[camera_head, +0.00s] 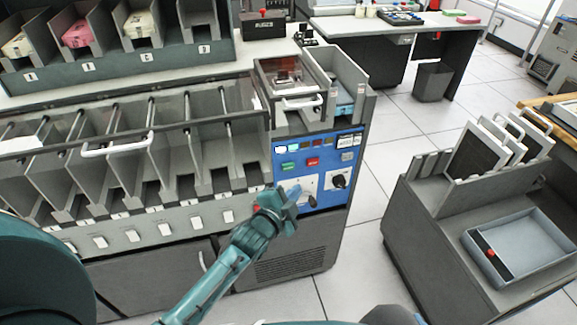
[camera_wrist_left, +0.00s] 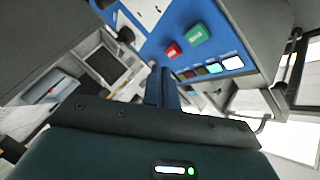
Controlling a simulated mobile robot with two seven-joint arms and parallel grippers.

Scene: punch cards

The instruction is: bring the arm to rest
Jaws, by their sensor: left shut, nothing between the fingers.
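My left arm (camera_head: 222,275) reaches in from the bottom of the head view. Its gripper (camera_head: 291,196) is shut and empty in front of the blue control panel (camera_head: 327,198), over the panel's left lower part. I cannot tell whether the fingertips touch the panel. In the left wrist view the shut fingers (camera_wrist_left: 163,88) point toward the panel (camera_wrist_left: 185,25). A green button (camera_wrist_left: 196,33) and a red button (camera_wrist_left: 172,52) show close by there. My right gripper is in neither view.
The card machine (camera_head: 150,165) with open pockets fills the left. A grey cart (camera_head: 425,225) with a tray (camera_head: 520,284) stands at right. Free floor (camera_head: 362,255) lies between them. A desk (camera_head: 415,30) and a bin (camera_head: 432,82) stand at the back.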

